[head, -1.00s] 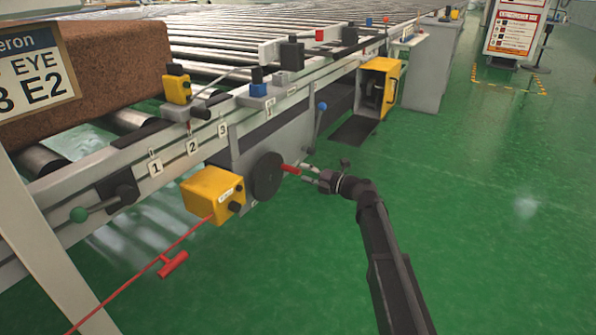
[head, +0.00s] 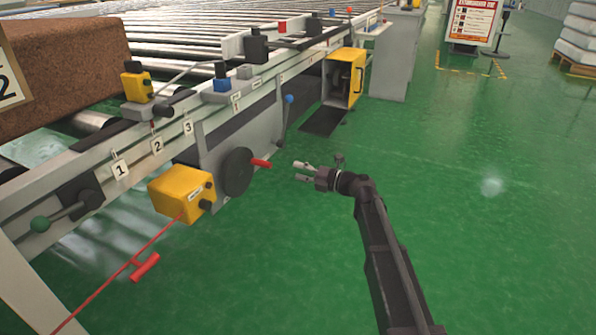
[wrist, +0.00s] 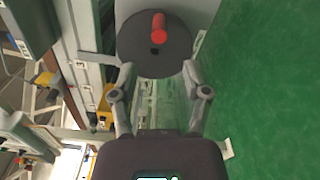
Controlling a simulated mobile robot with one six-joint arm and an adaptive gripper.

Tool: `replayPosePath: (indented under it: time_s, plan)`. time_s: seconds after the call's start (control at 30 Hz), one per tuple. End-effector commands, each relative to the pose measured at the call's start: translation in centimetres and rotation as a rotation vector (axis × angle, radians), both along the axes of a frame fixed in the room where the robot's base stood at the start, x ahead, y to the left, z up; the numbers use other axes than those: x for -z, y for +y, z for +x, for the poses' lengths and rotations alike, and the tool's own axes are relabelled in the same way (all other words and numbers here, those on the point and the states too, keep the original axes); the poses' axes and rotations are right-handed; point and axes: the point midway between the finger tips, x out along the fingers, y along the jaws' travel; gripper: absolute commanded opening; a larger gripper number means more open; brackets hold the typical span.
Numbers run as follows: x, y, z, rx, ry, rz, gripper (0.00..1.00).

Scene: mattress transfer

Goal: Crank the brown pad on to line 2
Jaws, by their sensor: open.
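The line 2 tag (head: 157,147) hangs on the front rail between tags 1 (head: 121,170) and 3 (head: 188,128). The crank is a dark disc (head: 237,172) with a red handle (head: 261,163) pointing right. In the wrist view the red handle (wrist: 159,28) lies ahead, between and beyond the fingertips. My gripper (head: 297,171) is open and empty, to the right of the handle and apart from it.
A yellow box (head: 181,193) with a red cord and T-handle (head: 145,267) sits left of the crank. A green-knobbed lever (head: 40,224) and a blue-knobbed lever (head: 288,99) flank it. An open yellow cabinet (head: 345,78) stands farther back.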

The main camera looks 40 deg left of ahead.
Motion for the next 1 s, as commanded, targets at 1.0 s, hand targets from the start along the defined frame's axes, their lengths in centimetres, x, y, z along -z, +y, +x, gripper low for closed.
replayPosePath:
  time_s: [1.0]
  plan:
    - [-3.4, 1.6, -2.1, -0.120, -1.167, 0.096, 0.00]
